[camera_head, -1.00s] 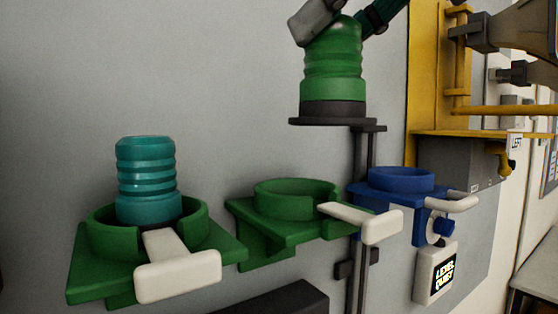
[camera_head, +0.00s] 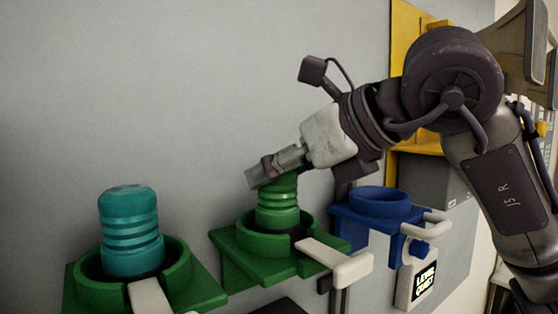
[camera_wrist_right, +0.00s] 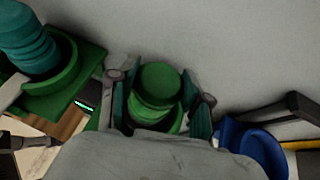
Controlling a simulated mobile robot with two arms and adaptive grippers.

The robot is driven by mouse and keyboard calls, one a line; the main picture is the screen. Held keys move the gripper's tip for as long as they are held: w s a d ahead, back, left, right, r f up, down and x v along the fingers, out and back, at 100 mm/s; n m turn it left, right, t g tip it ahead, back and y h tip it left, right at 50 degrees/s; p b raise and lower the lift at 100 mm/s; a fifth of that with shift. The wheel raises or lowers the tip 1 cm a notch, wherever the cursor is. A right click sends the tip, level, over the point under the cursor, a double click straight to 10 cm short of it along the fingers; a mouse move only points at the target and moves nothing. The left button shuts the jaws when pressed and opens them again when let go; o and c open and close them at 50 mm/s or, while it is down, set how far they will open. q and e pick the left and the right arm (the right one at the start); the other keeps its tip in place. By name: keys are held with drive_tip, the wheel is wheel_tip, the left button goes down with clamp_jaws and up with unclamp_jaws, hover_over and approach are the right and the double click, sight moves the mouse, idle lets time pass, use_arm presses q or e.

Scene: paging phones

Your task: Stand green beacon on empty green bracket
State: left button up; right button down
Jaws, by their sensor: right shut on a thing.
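The green beacon (camera_head: 278,208) stands upright inside the ring of the middle green bracket (camera_head: 250,250), which has a white lever at its front. My right gripper (camera_head: 276,172) is shut on the upper part of the beacon, coming in from the right. In the right wrist view the beacon (camera_wrist_right: 157,95) is between the two fingers (camera_wrist_right: 160,100). Its base is hidden by the bracket's ring, so I cannot tell if it is fully seated. My left gripper is in no view.
A teal beacon (camera_head: 130,228) fills the left green bracket (camera_head: 92,290). An empty blue bracket (camera_head: 381,198) is close on the right, with a small labelled box (camera_head: 415,284) below it. A yellow frame (camera_head: 405,45) stands behind my right arm.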

drive_tip(key=c, duration=0.9)
unclamp_jaws()
drive_tip(key=shift+a, duration=0.1)
drive_tip(key=o, duration=0.4)
drive_tip(key=shift+s, duration=0.1)
drive_tip(key=shift+r, duration=0.1)
drive_tip(key=b+v, duration=0.4)
drive_tip(key=v, duration=0.8)
